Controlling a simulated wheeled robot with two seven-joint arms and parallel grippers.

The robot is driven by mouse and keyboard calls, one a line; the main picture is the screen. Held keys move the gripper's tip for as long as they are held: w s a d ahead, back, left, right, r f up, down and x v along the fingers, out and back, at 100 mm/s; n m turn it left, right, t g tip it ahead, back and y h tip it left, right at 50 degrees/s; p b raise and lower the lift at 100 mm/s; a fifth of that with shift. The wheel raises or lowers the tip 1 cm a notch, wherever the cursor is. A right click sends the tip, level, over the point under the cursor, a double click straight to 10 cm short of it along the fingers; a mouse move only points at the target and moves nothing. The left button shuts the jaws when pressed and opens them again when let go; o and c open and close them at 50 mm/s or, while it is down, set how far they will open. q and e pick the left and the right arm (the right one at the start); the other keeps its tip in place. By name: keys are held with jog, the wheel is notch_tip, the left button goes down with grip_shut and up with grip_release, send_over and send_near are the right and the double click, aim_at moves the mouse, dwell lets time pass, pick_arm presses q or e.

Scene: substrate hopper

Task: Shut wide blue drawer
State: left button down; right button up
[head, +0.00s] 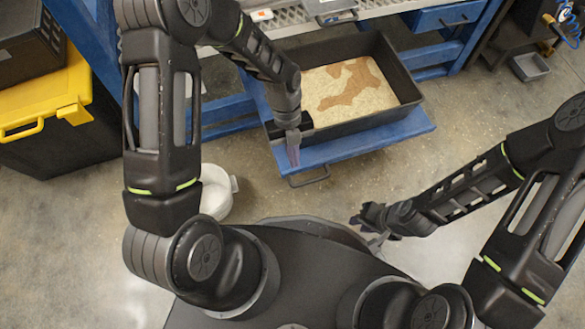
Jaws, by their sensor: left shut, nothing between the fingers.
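The wide blue drawer (375,140) stands pulled out from the blue bench frame. A black tub (330,122) of pale and brown substrate sits on it. The drawer's dark bar handle (310,178) is on its near front edge, left of centre. My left gripper (293,152) is shut and empty, pointing down over the drawer's near left part, just behind the handle in the picture. Whether it touches the drawer cannot be told. My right gripper (372,232) is well short of the drawer, near my base; its fingers are small and unclear.
A smaller blue drawer (445,15) is at the upper right. A white bucket (217,190) stands on the floor left of the wide drawer. A black and yellow bin (45,100) is at the far left. A grey tray (530,66) is at the right. Floor before the drawer is clear.

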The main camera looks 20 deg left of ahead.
aim_at(297, 187)
pick_arm(q)
jog(key=shift+f, duration=0.15)
